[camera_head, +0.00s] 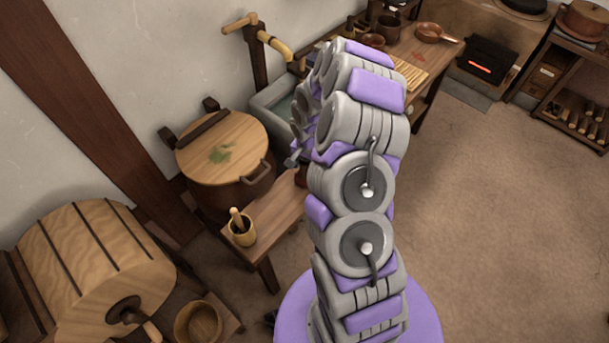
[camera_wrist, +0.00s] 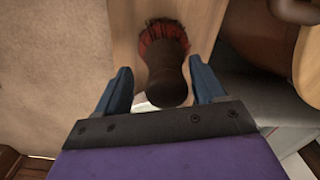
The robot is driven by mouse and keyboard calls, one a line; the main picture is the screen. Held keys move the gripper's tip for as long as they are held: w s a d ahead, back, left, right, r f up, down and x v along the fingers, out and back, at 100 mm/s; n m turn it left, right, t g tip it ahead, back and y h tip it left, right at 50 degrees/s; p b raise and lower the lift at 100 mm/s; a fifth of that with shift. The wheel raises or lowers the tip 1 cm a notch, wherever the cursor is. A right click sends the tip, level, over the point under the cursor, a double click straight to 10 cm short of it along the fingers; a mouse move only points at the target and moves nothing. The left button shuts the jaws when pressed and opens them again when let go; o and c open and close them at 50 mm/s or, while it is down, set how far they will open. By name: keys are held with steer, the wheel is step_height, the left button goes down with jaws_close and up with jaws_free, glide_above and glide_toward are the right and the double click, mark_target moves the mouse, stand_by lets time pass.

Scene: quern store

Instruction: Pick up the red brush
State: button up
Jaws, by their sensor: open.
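The red brush (camera_wrist: 165,62) shows in the wrist view, with red bristles at the far end and a dark brown rounded handle toward me. It is over a pale wooden surface (camera_wrist: 205,22), which looks like the small wooden bench (camera_head: 283,217) in the head view. My gripper (camera_wrist: 160,76) is open, with one blue finger on each side of the handle. Gaps show between the fingers and the handle. I cannot tell the height between them. In the head view my arm hides most of the gripper and brush.
A mortar with pestle (camera_head: 242,230) stands on the bench's near end. A lidded wooden tub (camera_head: 225,150) is beside the bench, and a stone basin (camera_head: 268,108) is behind. A barrel churn (camera_head: 90,265) and bowl (camera_head: 198,322) are at left. The floor at right is clear.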

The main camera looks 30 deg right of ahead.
mark_target(299, 175)
steer(key=shift+d+f, duration=0.1)
steer(key=shift+d, duration=0.45)
steer(key=a, duration=0.3)
steer(key=shift+a+r, duration=0.25)
steer(key=c, duration=0.4)
steer(key=shift+a, duration=0.35)
steer(key=shift+c, duration=1.5)
steer(key=d, duration=0.3)
steer(key=shift+s+f, duration=0.1)
steer(key=c, duration=0.5)
steer(key=shift+d, duration=0.2)
steer(key=shift+c, duration=0.4)
steer(key=shift+a, duration=1.2)
jaws_close()
steer(key=r, duration=0.1)
steer(key=d+r+p, duration=0.1)
steer(key=r, duration=0.2)
steer(key=shift+d, duration=0.3)
steer(key=s+d+r+p, duration=0.1)
steer(key=s+d+p, duration=0.1)
steer(key=s+d, duration=0.7)
steer(key=shift+s, duration=1.65)
